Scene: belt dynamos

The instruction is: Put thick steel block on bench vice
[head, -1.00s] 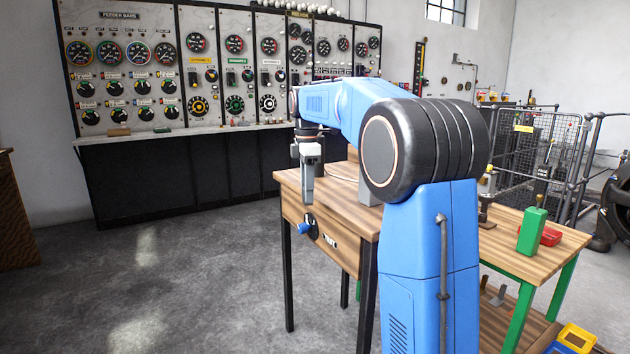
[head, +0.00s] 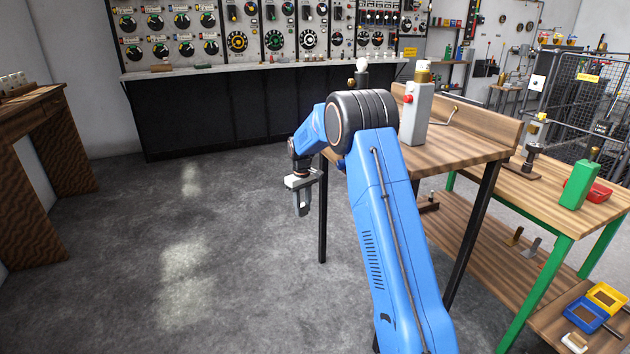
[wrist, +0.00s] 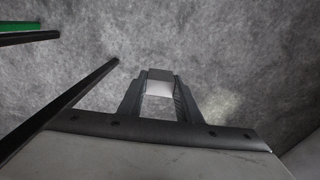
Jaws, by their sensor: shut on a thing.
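My gripper (head: 303,203) hangs low over the floor, left of the wooden table, pointing down. In the wrist view my gripper (wrist: 160,95) is shut on a small grey metal block (wrist: 160,88), which looks like the thick steel block. It sits between the fingertips, with one bright face and one darker face. I cannot pick out a bench vice for certain in either view.
The wooden table (head: 465,135) carries a grey box (head: 416,112) with a red button. A green-legged bench (head: 545,190) stands at right with a green block (head: 579,185) and a red tray (head: 600,192). A brown desk (head: 35,110) is far left. The floor (head: 200,250) between is clear.

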